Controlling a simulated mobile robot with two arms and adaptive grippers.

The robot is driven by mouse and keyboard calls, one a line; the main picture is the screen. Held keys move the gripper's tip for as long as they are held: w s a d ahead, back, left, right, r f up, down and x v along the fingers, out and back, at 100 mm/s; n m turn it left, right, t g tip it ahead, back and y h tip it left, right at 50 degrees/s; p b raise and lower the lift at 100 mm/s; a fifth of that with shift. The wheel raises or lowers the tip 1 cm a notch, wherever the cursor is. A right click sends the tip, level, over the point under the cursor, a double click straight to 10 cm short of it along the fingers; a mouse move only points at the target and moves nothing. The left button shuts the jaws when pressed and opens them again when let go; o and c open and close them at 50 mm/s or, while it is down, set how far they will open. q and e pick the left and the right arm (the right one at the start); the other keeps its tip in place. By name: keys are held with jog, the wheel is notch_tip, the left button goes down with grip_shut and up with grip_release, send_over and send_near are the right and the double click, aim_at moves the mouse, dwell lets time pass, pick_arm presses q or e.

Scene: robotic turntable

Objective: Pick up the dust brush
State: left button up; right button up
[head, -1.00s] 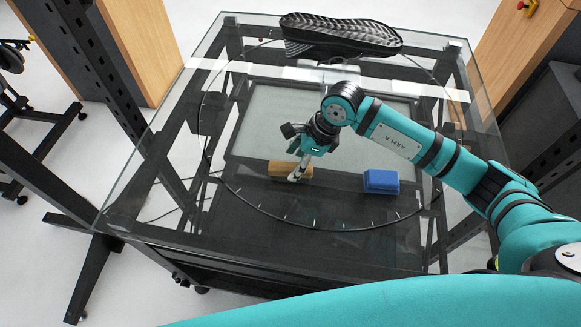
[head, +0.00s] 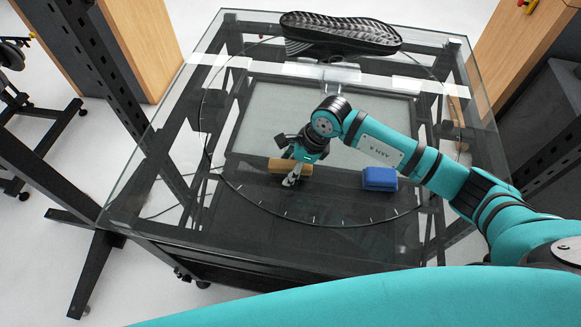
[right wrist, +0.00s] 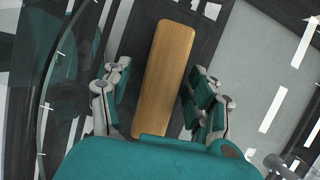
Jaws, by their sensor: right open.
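The dust brush shows as a tan wooden bar (head: 304,169) on the glass tabletop, left of the blue block. My right gripper (head: 291,180) points down at it and hides part of its middle in the head view. In the right wrist view the brush (right wrist: 165,70) runs lengthwise between the open fingers of my right gripper (right wrist: 160,84). Gaps show between the brush and the fingers on both sides. No bristles can be made out. My left gripper is not in view.
A blue block (head: 380,179) lies to the right of the brush. A black ridged, sole-shaped object (head: 340,33) lies at the far edge of the glass table (head: 160,215). The glass in front of the brush is clear.

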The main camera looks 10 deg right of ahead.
aim_at(291, 164)
jog(key=shift+f, duration=0.1)
grip_shut()
jog(key=shift+s, duration=0.1)
notch_tip(291, 164, up, 10)
jog(key=shift+f+b, duration=0.15)
jog(key=shift+b, duration=0.9)
jog(key=shift+r, duration=0.4)
